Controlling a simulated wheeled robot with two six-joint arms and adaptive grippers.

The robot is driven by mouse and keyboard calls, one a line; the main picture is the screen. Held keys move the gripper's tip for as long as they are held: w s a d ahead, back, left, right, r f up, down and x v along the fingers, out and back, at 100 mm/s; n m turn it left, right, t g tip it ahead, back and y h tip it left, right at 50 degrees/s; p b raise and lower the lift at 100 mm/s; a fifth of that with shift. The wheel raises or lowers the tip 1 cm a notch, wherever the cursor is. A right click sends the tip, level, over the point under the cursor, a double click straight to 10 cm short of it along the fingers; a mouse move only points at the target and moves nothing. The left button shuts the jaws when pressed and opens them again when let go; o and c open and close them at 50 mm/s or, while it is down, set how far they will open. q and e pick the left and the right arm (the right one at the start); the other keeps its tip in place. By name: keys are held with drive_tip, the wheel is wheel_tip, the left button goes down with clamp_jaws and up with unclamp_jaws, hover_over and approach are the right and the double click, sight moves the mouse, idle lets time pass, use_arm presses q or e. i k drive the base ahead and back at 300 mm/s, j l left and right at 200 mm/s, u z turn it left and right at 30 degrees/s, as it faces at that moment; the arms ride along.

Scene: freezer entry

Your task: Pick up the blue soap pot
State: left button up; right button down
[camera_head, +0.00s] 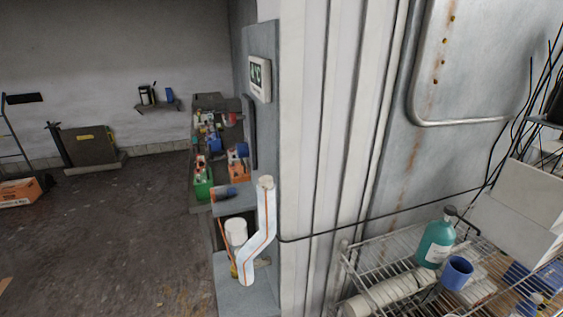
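A blue open-topped pot (457,272) stands upright on the wire rack at the lower right. Just behind it and to its left stands a teal pump bottle (435,245) with a pale label and a dark pump head. I cannot tell from this view which one is called the soap pot, though the cup-shaped one is the bluer. Neither of my grippers shows in the head view.
The wire rack (385,250) also holds a row of white round items (385,292). Dark cables and white boxes (520,208) crowd its right side. A ribbed wall (315,130) stands left of the rack. The floor (100,235) at left is largely clear.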

sight(456, 273)
drive_tip(key=z, duration=1.05)
